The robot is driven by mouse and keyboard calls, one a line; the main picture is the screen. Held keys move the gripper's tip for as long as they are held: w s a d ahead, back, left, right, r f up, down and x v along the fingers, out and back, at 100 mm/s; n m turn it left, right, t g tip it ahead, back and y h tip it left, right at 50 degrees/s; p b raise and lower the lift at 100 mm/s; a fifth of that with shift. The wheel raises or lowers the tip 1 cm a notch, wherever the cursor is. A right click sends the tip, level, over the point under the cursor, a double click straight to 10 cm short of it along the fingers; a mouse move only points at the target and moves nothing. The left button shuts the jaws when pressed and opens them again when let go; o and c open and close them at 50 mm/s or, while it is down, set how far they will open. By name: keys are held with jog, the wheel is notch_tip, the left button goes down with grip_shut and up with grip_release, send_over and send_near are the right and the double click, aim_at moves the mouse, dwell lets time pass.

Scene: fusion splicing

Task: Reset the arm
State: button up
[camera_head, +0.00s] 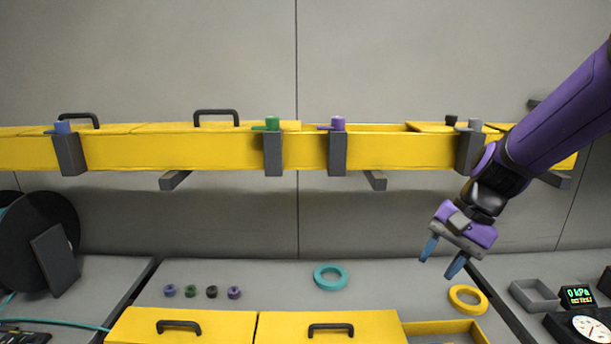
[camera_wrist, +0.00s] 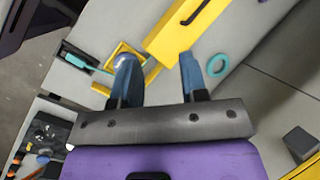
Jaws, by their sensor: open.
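My arm, purple with a dark wrist, reaches in from the right in the head view. My gripper (camera_head: 441,262) hangs at its end, with two blue fingers spread apart and nothing between them. It is in the air in front of the grey wall, above and left of a yellow ring (camera_head: 468,299) on the grey worktop. In the wrist view my gripper (camera_wrist: 156,62) shows its two fingers apart and empty, over the worktop area with the yellow boxes.
A yellow rail (camera_head: 390,150) with dark brackets and coloured valves crosses the wall near the arm. A teal ring (camera_head: 330,277) and several small coloured rings lie on the worktop. Yellow lidded boxes (camera_head: 225,327) stand in front. A gauge (camera_head: 588,328) is at right, a dark reel (camera_head: 42,235) at left.

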jog(key=s+d+r+n+t+h, duration=0.2)
jog(key=s+d+r+n+t, duration=0.1)
jog(key=s+r, duration=0.3)
jog(key=s+d+r+n+t+h, duration=0.3)
jog(key=s+r, duration=0.3)
jog(key=s, duration=0.3)
jog(key=shift+d+r+n, duration=0.25)
jog(key=shift+d+n, duration=0.15)
jog(key=shift+d, duration=0.15)
